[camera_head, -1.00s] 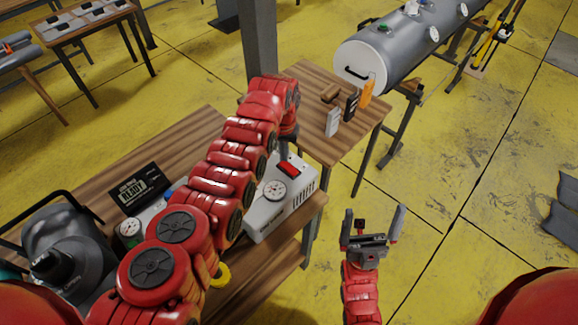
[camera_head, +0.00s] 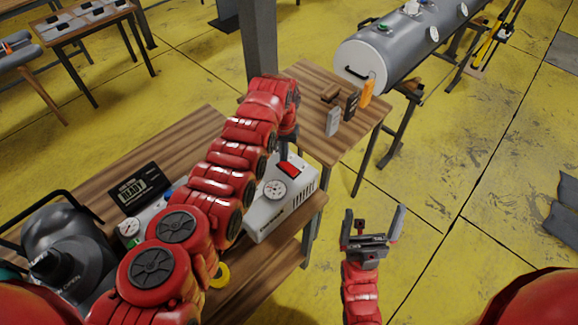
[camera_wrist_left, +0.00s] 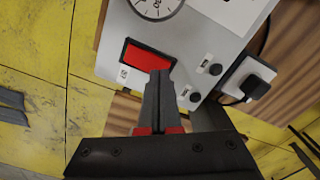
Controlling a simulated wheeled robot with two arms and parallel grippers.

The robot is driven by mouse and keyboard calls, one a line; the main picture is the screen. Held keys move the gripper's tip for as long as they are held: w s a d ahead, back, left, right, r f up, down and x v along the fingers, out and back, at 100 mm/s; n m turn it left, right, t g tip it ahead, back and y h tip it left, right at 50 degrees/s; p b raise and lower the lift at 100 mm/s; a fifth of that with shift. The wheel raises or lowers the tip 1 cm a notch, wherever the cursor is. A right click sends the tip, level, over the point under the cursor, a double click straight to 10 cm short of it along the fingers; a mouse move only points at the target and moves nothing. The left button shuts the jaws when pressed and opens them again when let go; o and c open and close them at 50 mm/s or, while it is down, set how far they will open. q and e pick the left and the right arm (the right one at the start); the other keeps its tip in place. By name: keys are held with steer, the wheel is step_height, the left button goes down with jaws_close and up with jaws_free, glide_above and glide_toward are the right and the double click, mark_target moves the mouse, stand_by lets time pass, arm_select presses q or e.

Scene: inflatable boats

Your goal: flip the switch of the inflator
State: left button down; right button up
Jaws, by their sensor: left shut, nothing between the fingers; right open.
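The inflator (camera_head: 268,218) is a white-grey box with a round gauge on the wooden table. Its red rocker switch (camera_head: 288,169) is on top, near the far end. The switch also shows in the left wrist view (camera_wrist_left: 146,59), in a black frame. My left gripper (camera_head: 285,156) is shut and empty, pointing down at the switch. In the left wrist view its fingertips (camera_wrist_left: 158,74) overlap the switch's lower right edge; I cannot tell whether they touch it. My right gripper (camera_head: 375,215) is open and empty, over the floor right of the table.
A black display reading READY (camera_head: 140,188) stands on the table (camera_head: 185,140), left of my left arm. A dark machine (camera_head: 65,245) is at the near left. A second table (camera_head: 310,95) holds small upright blocks.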

arm_select(q)
steer(key=shift+f+b, duration=0.75)
steer(key=shift+f, duration=0.15)
stand_by(0.3)
steer(key=shift+r+p, duration=0.9)
steer(key=shift+r, duration=0.4)
step_height(320, 180, up, 2)
steer(key=shift+r+p, duration=0.1)
steer(key=shift+p, duration=0.3)
steer(key=shift+r, duration=1.15)
steer(key=shift+f, duration=0.1)
